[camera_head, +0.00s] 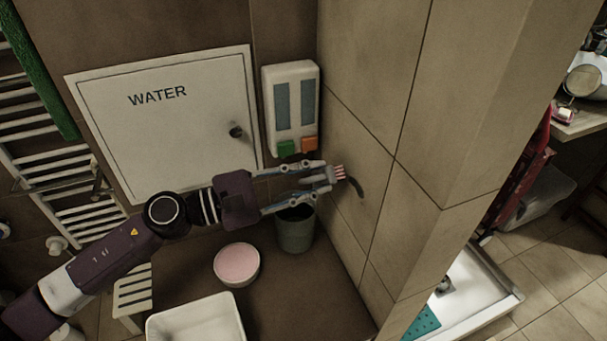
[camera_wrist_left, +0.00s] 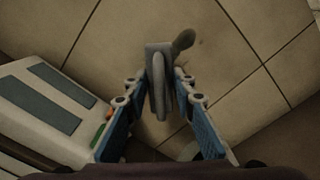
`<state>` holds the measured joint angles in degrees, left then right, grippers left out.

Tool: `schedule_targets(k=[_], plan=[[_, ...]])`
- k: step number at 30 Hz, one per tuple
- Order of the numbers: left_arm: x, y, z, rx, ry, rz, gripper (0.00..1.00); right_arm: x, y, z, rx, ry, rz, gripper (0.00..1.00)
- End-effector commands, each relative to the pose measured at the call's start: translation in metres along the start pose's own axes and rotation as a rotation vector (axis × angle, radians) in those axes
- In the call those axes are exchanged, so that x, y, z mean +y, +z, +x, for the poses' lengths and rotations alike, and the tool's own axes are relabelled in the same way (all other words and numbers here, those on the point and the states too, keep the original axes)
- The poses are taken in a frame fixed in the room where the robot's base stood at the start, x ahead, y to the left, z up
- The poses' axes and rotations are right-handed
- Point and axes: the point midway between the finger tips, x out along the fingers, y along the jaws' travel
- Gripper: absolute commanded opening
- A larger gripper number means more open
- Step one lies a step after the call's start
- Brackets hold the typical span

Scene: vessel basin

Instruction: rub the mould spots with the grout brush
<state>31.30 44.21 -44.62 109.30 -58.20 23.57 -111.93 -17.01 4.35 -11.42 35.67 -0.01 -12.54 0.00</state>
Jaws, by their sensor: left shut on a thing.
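My left gripper (camera_head: 323,177) is shut on the grout brush (camera_head: 319,180), a grey-handled brush with pinkish bristles pointing at the tiled wall (camera_head: 380,120). In the left wrist view the grey brush (camera_wrist_left: 159,75) sits between the two blue-padded fingers of the left gripper (camera_wrist_left: 158,88). A dark, elongated mark (camera_head: 355,187) shows on the tiles just past the bristles; it also shows in the left wrist view (camera_wrist_left: 184,41). I cannot tell whether it is mould or a shadow, nor whether the bristles touch the wall. My right gripper is out of view.
A white dispenser (camera_head: 291,100) with green and orange tabs hangs close above the gripper. A WATER panel (camera_head: 165,120) is left of it. A grey-green bin (camera_head: 296,230), a pink-topped round tub (camera_head: 236,265) and a white basin (camera_head: 195,322) stand below.

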Motion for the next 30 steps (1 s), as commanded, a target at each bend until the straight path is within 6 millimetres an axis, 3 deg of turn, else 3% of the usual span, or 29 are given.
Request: schedule_targets(k=[30], plan=[[0.0000,-0.0004,0.0092,0.001,0.000,-0.001,0.00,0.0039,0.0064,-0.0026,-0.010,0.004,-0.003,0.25]])
